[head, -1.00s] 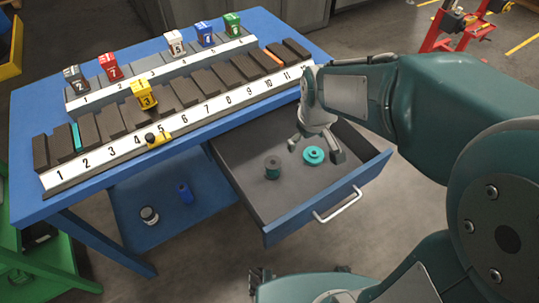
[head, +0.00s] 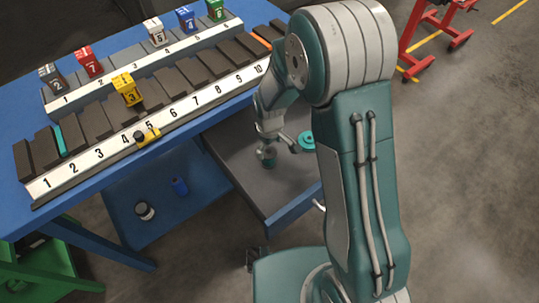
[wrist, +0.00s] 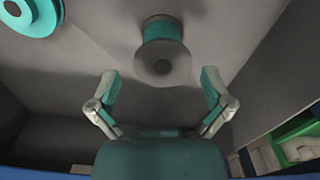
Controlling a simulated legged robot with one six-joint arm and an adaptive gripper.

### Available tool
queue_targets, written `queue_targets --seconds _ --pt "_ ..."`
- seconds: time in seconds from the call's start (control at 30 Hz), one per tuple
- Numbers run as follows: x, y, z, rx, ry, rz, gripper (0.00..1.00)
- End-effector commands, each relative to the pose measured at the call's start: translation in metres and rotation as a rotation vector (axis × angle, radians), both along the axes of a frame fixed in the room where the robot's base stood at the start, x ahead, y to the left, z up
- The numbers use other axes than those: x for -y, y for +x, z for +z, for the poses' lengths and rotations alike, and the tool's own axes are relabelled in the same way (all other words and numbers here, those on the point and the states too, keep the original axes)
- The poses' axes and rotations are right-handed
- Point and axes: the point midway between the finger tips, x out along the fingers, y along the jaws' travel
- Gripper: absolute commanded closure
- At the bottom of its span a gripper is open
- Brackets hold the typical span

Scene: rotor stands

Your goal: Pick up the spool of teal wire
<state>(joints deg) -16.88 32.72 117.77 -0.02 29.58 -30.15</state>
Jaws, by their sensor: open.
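The spool of teal wire (head: 267,158) stands on the floor of the open drawer (head: 282,188). In the wrist view the spool (wrist: 163,32) shows teal wire between grey flanges, ahead of my fingertips and roughly centred between them. My gripper (head: 279,143) is open and empty, low over the drawer and close to the spool. In the wrist view both fingers of my gripper (wrist: 160,85) are spread apart, with a gap between them and the spool. Part of the spool is hidden by my gripper in the head view.
A teal disc (head: 306,140) lies in the drawer to the right of the spool, and also shows in the wrist view (wrist: 36,14). Drawer walls surround both. The blue bench (head: 110,193) has numbered racks above. My arm hides the drawer's right side.

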Motion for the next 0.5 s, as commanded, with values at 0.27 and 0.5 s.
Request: queue_targets --seconds 0.27,0.5 --pt "0.000 0.000 -0.034 -0.002 -0.001 0.000 0.00" --pt "0.002 0.001 -0.055 0.002 0.002 0.000 0.00"
